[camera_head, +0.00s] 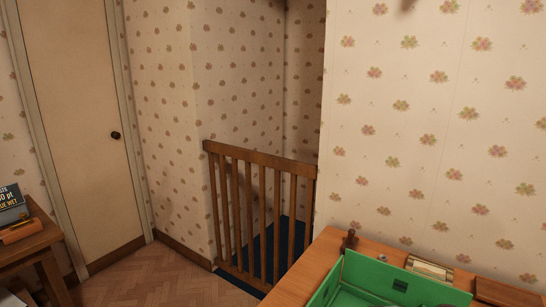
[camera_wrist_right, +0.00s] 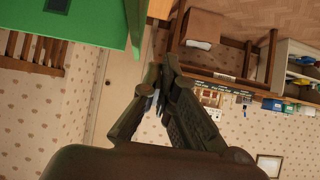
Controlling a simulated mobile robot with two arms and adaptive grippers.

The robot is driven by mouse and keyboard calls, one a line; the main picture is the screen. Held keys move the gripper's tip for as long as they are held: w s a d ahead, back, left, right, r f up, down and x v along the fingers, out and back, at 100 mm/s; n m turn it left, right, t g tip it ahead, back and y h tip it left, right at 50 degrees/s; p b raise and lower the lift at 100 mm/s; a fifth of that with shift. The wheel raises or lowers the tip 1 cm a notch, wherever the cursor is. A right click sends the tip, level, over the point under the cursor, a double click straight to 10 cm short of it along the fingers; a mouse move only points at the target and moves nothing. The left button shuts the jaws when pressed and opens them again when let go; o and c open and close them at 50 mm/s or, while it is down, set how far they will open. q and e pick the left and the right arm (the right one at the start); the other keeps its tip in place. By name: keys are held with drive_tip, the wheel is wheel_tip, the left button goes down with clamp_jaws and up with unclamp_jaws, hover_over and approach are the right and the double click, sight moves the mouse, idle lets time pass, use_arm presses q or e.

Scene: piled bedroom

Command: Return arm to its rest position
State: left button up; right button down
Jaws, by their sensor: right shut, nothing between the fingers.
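My right gripper (camera_wrist_right: 162,85) shows in the right wrist view. Its two dark fingers come together at the tips and hold nothing. It is in the air, with a green box (camera_wrist_right: 75,22) beside it at the upper left of that view. I cannot tell how far apart they are. In the head view the green box (camera_head: 385,280) stands open on a wooden table at the bottom right. Neither gripper shows in the head view.
A wooden table (camera_head: 290,289) with small items stands at the lower right. A wooden slatted gate (camera_head: 262,158) crosses the opening behind it. A closed door (camera_head: 78,120) is at left, near a wooden desk (camera_head: 35,240). The floor (camera_head: 150,275) between is clear.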

drive_tip(key=s+a+f+m+h, duration=0.2)
drive_tip(key=s+f+h, duration=0.1)
drive_tip(key=s+f, duration=0.7)
drive_tip(key=s+d+f+m+g+h, duration=0.1)
drive_tip(key=s+d+f+m+h, duration=0.15)
drive_tip(key=s+d+m, duration=0.35)
drive_tip(key=s+d+f+m+g+h, duration=0.1)
drive_tip(key=s+d+f+g+h, duration=0.2)
drive_tip(key=s, duration=0.5)
wheel_tip(320, 180, down, 26)
drive_tip(key=s, duration=0.2)
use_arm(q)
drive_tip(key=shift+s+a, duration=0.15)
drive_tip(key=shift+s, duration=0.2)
use_arm(e)
drive_tip(key=s+d+f, duration=0.1)
drive_tip(key=s+f, duration=0.6)
drive_tip(key=s, duration=0.1)
drive_tip(key=s+d+f+g, duration=0.1)
drive_tip(key=s+d+f, duration=0.1)
drive_tip(key=s+f, duration=0.6)
drive_tip(key=shift+d, duration=0.3)
